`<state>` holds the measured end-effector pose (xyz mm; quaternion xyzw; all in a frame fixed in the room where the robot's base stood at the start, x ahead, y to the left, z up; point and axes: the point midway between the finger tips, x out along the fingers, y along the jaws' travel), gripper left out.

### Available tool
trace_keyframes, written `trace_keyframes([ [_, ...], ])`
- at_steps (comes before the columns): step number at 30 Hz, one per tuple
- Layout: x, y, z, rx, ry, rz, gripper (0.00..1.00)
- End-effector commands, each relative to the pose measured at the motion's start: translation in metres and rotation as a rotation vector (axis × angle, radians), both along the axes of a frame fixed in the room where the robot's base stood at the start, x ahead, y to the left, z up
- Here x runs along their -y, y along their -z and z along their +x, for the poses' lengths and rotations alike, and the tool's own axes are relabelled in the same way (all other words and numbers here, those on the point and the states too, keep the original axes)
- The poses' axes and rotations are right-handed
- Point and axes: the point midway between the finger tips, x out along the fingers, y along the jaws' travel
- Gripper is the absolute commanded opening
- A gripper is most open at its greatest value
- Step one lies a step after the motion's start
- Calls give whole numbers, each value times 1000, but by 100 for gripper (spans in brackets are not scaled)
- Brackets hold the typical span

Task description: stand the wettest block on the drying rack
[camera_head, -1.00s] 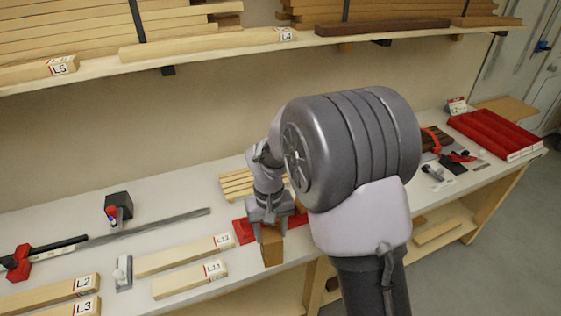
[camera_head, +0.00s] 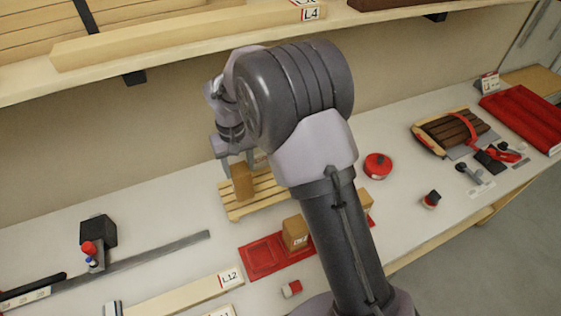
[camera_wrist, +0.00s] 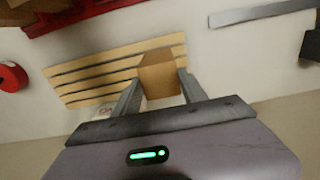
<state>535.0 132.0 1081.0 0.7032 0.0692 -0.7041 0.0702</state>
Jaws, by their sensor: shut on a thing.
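My gripper (camera_head: 240,166) is shut on a plain brown wooden block (camera_head: 243,184) and points down over the drying rack. The block also shows between the two fingers in the wrist view (camera_wrist: 161,76). The drying rack (camera_head: 234,210) is a pale slatted wooden stand at the back of the bench; its slats show in the wrist view (camera_wrist: 88,82). The block stands roughly upright over the slats; whether it touches them I cannot tell. Another block (camera_head: 364,197) is partly hidden behind my arm.
A red round tin (camera_head: 377,166) sits right of my arm. A black block-shaped stand (camera_head: 98,231) and long metal rule (camera_head: 165,255) lie left. Labelled boards (camera_head: 190,297) lie in front. A shelf (camera_head: 200,50) with planks runs above. Bench around the tin is mostly clear.

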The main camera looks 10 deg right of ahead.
Motion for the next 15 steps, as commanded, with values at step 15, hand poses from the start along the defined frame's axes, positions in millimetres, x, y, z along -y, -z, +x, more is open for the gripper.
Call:
trace_keyframes([
  [15, 131, 0, 26, 1, 2, 0, 9],
])
